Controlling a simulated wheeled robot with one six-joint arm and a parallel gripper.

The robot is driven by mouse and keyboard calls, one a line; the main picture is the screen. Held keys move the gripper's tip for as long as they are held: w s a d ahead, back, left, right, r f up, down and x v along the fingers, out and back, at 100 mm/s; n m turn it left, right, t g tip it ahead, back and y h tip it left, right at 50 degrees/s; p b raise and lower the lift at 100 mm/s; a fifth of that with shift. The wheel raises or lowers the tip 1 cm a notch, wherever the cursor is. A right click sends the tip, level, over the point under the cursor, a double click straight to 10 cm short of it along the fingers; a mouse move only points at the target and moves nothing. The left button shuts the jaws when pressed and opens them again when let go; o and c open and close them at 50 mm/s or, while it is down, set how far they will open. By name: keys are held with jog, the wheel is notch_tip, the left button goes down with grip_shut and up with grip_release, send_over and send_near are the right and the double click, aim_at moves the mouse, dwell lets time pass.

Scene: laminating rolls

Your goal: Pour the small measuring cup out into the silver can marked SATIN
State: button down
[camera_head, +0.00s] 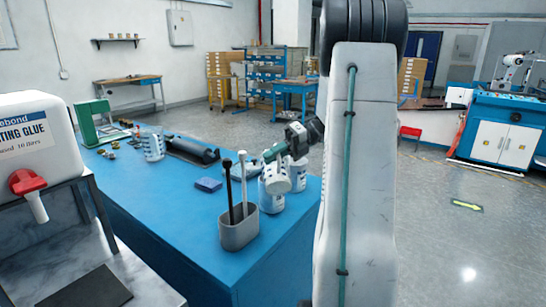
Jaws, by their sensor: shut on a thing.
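My gripper (275,155) reaches in from the right over the blue table. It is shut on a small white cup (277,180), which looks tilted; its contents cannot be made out. The cup is over or just in front of a pale can-like container (271,203) near the table's right part. A second pale container (298,176) stands behind and to the right, partly hidden. The word SATIN cannot be read on either one, so I cannot tell which is the silver can. I cannot tell whether the cup touches a rim.
A grey holder (239,232) with a black and a white upright stick stands close to the left. A blue sponge-like block (208,185), a dark roll (192,150) and a marked clear jug (153,146) are farther back. A glue container (35,140) stands at left.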

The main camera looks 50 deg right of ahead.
jog(key=shift+w+d+r+m+y, duration=0.3)
jog(key=shift+w+d+r+m, duration=0.2)
jog(key=shift+r, duration=0.2)
jog(key=shift+w, duration=0.1)
dwell(0.8)
jog(key=shift+w+d+r+m+g+y, duration=0.4)
jog(key=shift+w+d+r+m, duration=0.15)
jog(key=shift+w+r+m, duration=0.15)
jog(key=shift+s, duration=0.1)
dwell(0.9)
jog(key=shift+w+d+r+m+y, duration=0.3)
jog(key=shift+w+d+r+m, duration=0.3)
jog(key=shift+w+m, duration=0.15)
dwell(3.1)
jog(key=shift+s+a+f+n+h, duration=0.15)
jog(key=shift+s+a+n+h, duration=0.15)
jog(key=shift+s+a+n, duration=0.3)
jog(key=shift+s+a+f+n+h, duration=0.15)
jog(key=shift+s+a+n+h, duration=0.15)
jog(key=shift+s+a+n, duration=0.25)
